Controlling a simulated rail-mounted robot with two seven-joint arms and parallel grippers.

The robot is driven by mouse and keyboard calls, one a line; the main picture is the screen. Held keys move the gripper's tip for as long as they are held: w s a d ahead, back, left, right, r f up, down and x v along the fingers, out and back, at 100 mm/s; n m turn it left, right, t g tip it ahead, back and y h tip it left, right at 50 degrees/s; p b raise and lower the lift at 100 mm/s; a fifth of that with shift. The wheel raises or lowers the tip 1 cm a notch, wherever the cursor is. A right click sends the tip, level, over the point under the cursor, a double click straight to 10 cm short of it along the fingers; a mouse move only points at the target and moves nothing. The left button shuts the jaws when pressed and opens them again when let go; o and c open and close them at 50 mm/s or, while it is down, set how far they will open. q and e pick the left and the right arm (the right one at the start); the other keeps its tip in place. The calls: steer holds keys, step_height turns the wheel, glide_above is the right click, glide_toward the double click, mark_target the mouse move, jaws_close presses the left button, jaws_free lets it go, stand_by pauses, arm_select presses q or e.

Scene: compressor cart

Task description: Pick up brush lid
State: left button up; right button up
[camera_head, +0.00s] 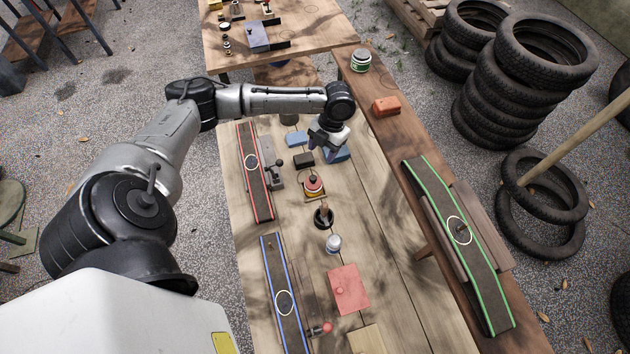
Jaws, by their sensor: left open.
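My left arm reaches in from the left, and its gripper (322,143) points down over the far part of the wooden table, beside a blue box (338,154). It is open; I cannot tell whether it touches the box. A small round black piece with an upright brown handle (323,213) stands nearer on the table; it may be the brush lid, but it is too small to be sure. A silver-topped jar (333,243) stands just in front of it. My right gripper is not in view.
A red and yellow button-like piece (313,184) and a black block (303,160) lie near the gripper. Red-edged (254,172), blue-edged (284,300) and green-edged (458,240) strips flank the work area. Stacked tyres (520,90) stand at right.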

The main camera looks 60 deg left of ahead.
mark_target(313, 177)
arm_select(q)
steer(key=s+f+m, duration=0.1)
steer(key=f, duration=0.3)
steer(key=s+f, duration=0.1)
steer(key=f, duration=0.4)
steer(key=s+f+m, duration=0.1)
steer(key=f, duration=0.3)
steer(key=shift+s+d+f+m, duration=0.15)
steer(key=shift+s+m, duration=0.1)
steer(key=shift+m, duration=0.05)
jaws_close()
steer(key=shift+r, duration=5.05)
